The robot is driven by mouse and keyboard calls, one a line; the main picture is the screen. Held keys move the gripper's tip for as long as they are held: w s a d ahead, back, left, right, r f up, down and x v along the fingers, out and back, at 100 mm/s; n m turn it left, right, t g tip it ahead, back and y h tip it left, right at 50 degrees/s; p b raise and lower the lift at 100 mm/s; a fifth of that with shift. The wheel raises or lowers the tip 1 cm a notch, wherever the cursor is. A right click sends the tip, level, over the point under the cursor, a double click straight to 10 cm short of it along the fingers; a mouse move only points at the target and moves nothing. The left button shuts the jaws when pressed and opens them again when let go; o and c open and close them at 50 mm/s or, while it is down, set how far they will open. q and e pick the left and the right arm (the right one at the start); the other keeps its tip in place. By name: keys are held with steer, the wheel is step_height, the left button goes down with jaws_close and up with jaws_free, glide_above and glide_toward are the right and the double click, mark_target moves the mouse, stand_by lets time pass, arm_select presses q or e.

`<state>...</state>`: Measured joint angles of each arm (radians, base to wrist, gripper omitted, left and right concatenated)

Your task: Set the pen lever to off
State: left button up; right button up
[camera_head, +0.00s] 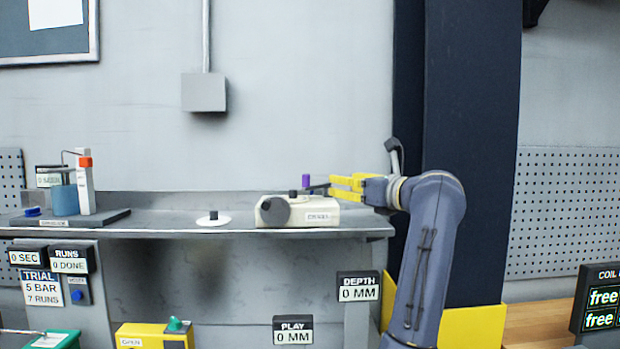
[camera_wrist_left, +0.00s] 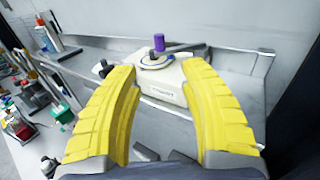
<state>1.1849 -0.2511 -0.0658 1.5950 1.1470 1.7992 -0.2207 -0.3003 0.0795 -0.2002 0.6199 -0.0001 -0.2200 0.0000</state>
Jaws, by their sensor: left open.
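A cream recorder box (camera_head: 320,213) sits on the grey bench, with a dark round knob (camera_head: 274,211) on its left end. A purple upright cylinder (camera_head: 306,181) stands above its top. In the left wrist view the purple cylinder (camera_wrist_left: 158,42) is beside a grey bar (camera_wrist_left: 185,47) over a round disc (camera_wrist_left: 153,62) on the cream box (camera_wrist_left: 162,85). I cannot tell which part is the pen lever or its setting. My left gripper (camera_head: 332,186) has yellow fingers, open and empty, just right of the cylinder. My right gripper is not in view.
A white disc with a black knob (camera_head: 213,220) lies left of the box. A stand with a blue cup (camera_head: 65,200) is at the far left of the bench. A dark column (camera_head: 470,110) rises behind my arm. DEPTH (camera_head: 358,287) and PLAY (camera_head: 293,330) signs read 0 MM.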

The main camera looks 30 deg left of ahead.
mark_target(308, 177)
arm_select(q)
steer(key=x, duration=1.7)
steer(key=shift+s, duration=0.2)
jaws_close()
